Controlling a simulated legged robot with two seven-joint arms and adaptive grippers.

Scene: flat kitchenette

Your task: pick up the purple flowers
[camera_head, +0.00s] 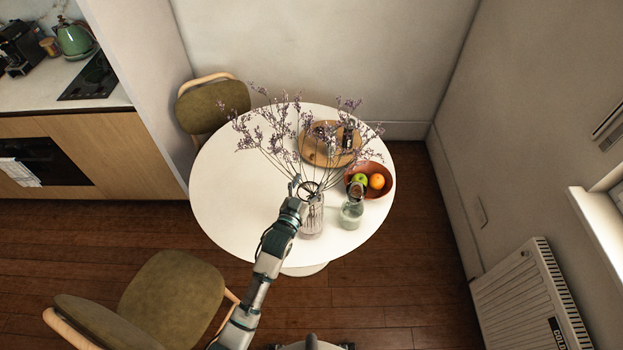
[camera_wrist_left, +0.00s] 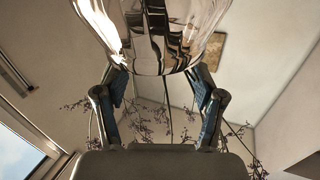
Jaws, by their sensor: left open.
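The purple flowers (camera_head: 272,132) are thin, branching stems with small blooms, standing spread out in a clear ribbed glass vase (camera_head: 312,218) near the front of the round white table. My left gripper (camera_head: 298,186) is at the vase's upper left side, by its rim and the lower stems. In the left wrist view the open fingers (camera_wrist_left: 158,105) stand apart, with the glass vase (camera_wrist_left: 150,35) large at the top of the picture. The flowers (camera_wrist_left: 135,130) show behind and below the fingers there. Whether the fingers touch stems or glass I cannot tell. My right gripper is out of view.
A glass bottle (camera_head: 352,212) stands just right of the vase. A brown bowl (camera_head: 383,188) with fruit and a wooden tray (camera_head: 312,152) are behind. The white table's (camera_head: 225,200) left side is clear. Chairs stand at the back (camera_head: 212,104) and front left (camera_head: 172,300).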

